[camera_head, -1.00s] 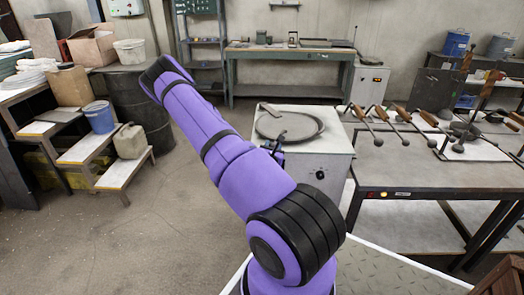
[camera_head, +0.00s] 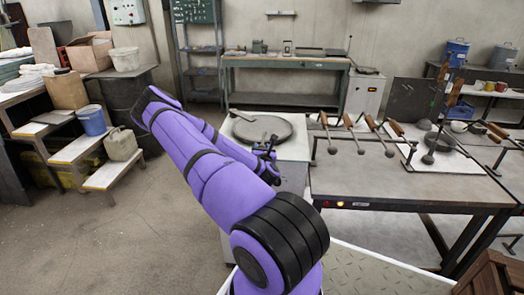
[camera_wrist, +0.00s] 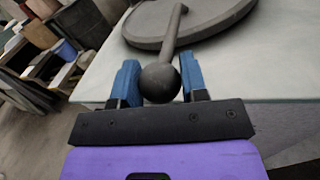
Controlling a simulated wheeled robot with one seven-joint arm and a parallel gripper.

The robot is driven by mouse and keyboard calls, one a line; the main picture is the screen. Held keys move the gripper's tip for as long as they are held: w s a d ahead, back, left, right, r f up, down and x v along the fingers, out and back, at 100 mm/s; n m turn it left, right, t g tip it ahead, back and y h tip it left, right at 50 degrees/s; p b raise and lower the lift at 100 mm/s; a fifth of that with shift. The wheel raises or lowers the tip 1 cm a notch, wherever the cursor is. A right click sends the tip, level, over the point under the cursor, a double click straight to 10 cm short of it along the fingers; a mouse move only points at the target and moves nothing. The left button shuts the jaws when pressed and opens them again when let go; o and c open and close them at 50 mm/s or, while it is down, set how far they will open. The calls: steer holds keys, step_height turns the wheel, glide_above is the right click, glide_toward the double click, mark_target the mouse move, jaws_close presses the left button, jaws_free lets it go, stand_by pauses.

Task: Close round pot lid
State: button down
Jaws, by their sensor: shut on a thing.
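The round grey lid (camera_head: 262,128) lies flat on top of a pale cabinet. It also shows in the wrist view (camera_wrist: 225,14), at the top. A grey handle rod (camera_wrist: 172,36) ending in a ball (camera_wrist: 160,83) reaches from the lid towards me. My gripper (camera_head: 266,156) is at the near edge of the lid. In the wrist view its blue fingers (camera_wrist: 158,76) stand on both sides of the ball and are shut on the handle. Whether a pot opening lies under the lid is hidden.
A worktable (camera_head: 400,178) with several wooden-handled ladles (camera_head: 372,124) stands close on the right. A small stepped stand (camera_head: 75,150) with a blue bucket (camera_head: 92,120) is on the left. A green bench (camera_head: 285,62) stands at the back. The floor between is free.

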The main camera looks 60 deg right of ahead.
steer(key=shift+s+d+r, duration=0.1)
steer(key=shift+s+d, duration=0.2)
steer(key=c, duration=0.7)
jaws_free()
steer(key=shift+s+d, duration=0.1)
steer(key=shift+d, duration=0.05)
steer(key=shift+s+a, duration=0.15)
steer(key=shift+a, duration=0.3)
steer(key=v, duration=1)
